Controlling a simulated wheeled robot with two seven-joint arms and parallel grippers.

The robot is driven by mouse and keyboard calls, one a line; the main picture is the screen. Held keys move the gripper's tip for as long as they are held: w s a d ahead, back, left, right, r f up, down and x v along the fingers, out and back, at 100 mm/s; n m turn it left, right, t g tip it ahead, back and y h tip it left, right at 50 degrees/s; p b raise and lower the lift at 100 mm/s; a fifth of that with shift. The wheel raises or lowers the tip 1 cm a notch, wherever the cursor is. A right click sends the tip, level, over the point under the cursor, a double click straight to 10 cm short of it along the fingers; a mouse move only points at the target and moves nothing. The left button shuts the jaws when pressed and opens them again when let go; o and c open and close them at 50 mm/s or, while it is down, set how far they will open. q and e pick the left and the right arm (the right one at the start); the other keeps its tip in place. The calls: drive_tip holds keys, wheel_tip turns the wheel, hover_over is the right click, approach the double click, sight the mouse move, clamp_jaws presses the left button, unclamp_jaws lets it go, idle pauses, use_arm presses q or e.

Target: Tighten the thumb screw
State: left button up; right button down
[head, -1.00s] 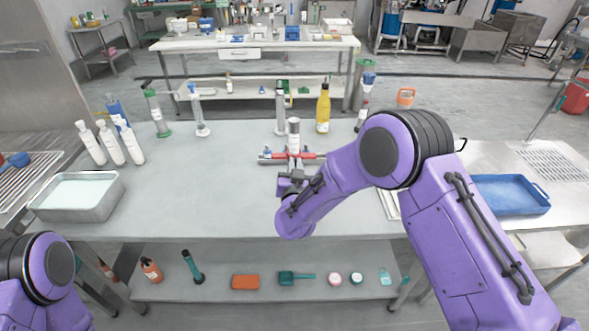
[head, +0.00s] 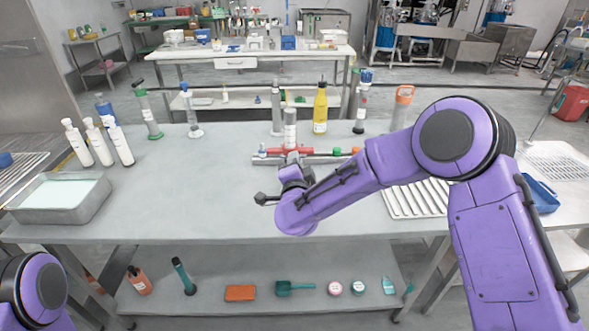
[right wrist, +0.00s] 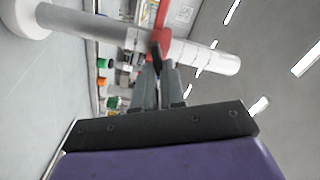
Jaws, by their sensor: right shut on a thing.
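A pale upright cylinder with a white label (head: 290,130) stands near the middle of the table, with red parts (head: 275,151) at its lower end. In the right wrist view the cylinder (right wrist: 225,62) lies across the picture, and a red piece (right wrist: 163,18) crosses it. My right gripper (head: 291,171) reaches in low at the near side of these parts. In the right wrist view the fingers of my right gripper (right wrist: 157,70) are closed together on a small dark part, which looks like the thumb screw (right wrist: 156,50), beside the red piece. The fingers mostly hide it. My left gripper is out of view.
Several white bottles (head: 100,142) and a metal tray of pale liquid (head: 75,190) stand at the left. A yellow bottle (head: 320,110) and grey cylinders (head: 277,108) stand behind. A ribbed tray (head: 420,200) lies at the right. The left-centre tabletop is clear.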

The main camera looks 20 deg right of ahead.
drive_tip(key=shift+d+f+m+b, duration=0.1)
drive_tip(key=shift+f+m+b, duration=0.1)
drive_tip(key=shift+m+b, duration=1)
drive_tip(key=shift+f+m+b, duration=0.15)
drive_tip(key=shift+m+b, duration=0.8)
drive_tip(key=shift+m, duration=0.35)
drive_tip(key=c, duration=1.2)
unclamp_jaws()
drive_tip(key=shift+s, duration=0.1)
drive_tip(key=b+v, duration=0.2)
drive_tip(key=v, duration=0.8)
drive_tip(key=shift+s, duration=0.15)
